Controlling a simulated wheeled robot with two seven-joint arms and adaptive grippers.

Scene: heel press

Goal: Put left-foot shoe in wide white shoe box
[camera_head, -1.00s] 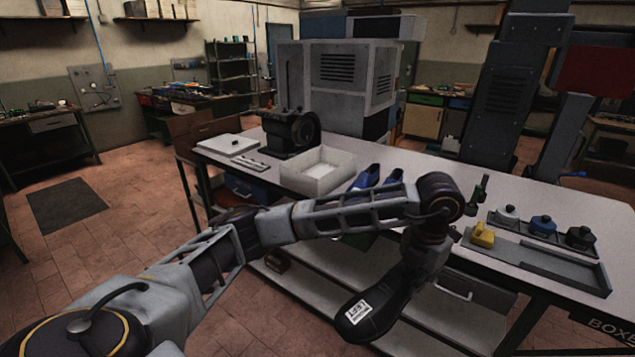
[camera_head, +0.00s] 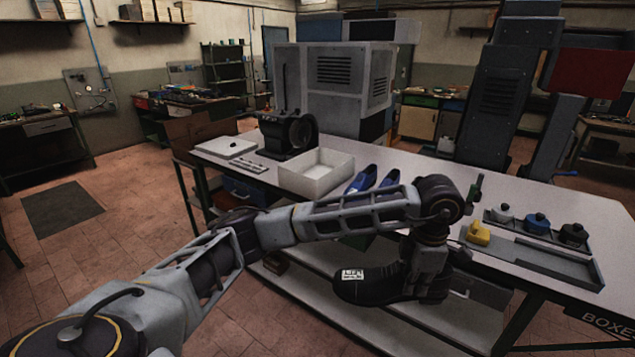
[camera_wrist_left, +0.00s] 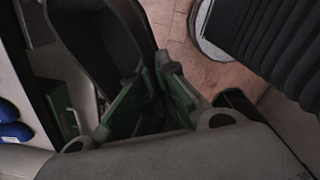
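A black shoe (camera_head: 375,288) with a white label, which seems to read LEFT, hangs roughly level in front of the workbench, one end pointing left. My left gripper (camera_head: 427,284) is shut on its right end. In the left wrist view, the green-padded fingers (camera_wrist_left: 150,103) close on the dark shoe (camera_wrist_left: 98,42); the exact contact is partly hidden. An open white box (camera_head: 309,181) stands on the bench, behind my arm and left of the shoe. It looks empty. My right gripper is not in view.
Blue shoes (camera_head: 365,179) stand right of the box. A flat white item (camera_head: 225,147) and a dark machine (camera_head: 287,133) are behind it. A grey tray (camera_head: 550,260), yellow block (camera_head: 478,233) and several knobbed pieces (camera_head: 537,222) are at right. The bench's front edge lies near the shoe.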

